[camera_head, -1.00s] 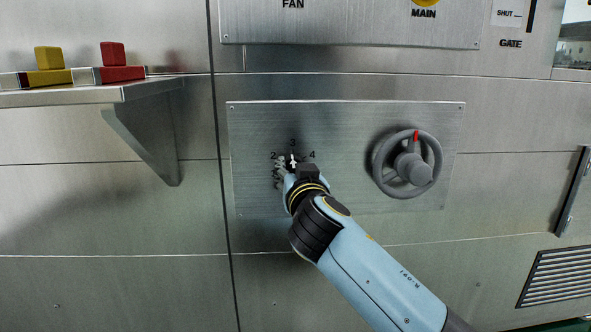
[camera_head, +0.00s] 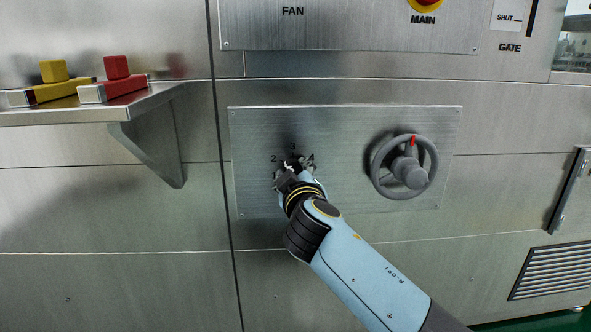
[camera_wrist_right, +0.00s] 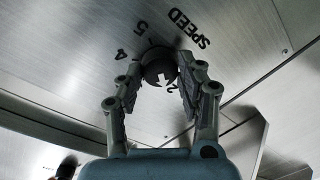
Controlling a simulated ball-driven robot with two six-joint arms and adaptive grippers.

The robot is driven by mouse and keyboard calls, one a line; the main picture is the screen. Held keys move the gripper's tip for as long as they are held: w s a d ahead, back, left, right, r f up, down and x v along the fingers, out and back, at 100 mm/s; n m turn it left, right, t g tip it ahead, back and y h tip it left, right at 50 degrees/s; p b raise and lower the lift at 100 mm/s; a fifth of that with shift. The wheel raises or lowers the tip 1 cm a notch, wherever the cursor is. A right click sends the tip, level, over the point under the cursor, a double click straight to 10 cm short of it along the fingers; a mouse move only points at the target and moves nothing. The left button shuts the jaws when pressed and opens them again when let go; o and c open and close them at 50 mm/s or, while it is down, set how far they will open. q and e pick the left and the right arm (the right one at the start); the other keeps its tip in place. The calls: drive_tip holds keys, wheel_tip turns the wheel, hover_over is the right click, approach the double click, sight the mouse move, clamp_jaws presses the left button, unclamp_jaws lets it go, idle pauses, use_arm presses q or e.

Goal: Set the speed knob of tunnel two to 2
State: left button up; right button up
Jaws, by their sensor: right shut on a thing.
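The dark round speed knob (camera_wrist_right: 158,66) sits between the fingers of my right gripper (camera_wrist_right: 160,75) in the right wrist view, and the fingers are closed on its sides. The word SPEED and the numerals 4 and 5 are printed on the plate around it. In the head view my right gripper (camera_head: 291,172) covers most of the knob on the left half of the metal panel (camera_head: 340,125). Numerals 2, 3 and 4 show above it. I cannot clearly tell which numeral the knob points at. My left gripper is not in view.
A grey handwheel (camera_head: 404,167) with a red mark at its top is on the panel's right half. A shelf (camera_head: 110,110) with yellow and red blocks juts out at the left. An upper panel (camera_head: 345,30) carries FAN and MAIN labels.

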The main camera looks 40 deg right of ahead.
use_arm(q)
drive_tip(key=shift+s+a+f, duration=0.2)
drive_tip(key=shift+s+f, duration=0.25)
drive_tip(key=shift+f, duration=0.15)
use_arm(e)
drive_tip(key=shift+n, duration=0.5)
drive_tip(key=o, duration=1.2)
drive_tip(key=shift+c, duration=0.2)
drive_tip(key=v, duration=0.7)
drive_tip(key=shift+s, duration=0.2)
drive_tip(key=shift+a, duration=0.15)
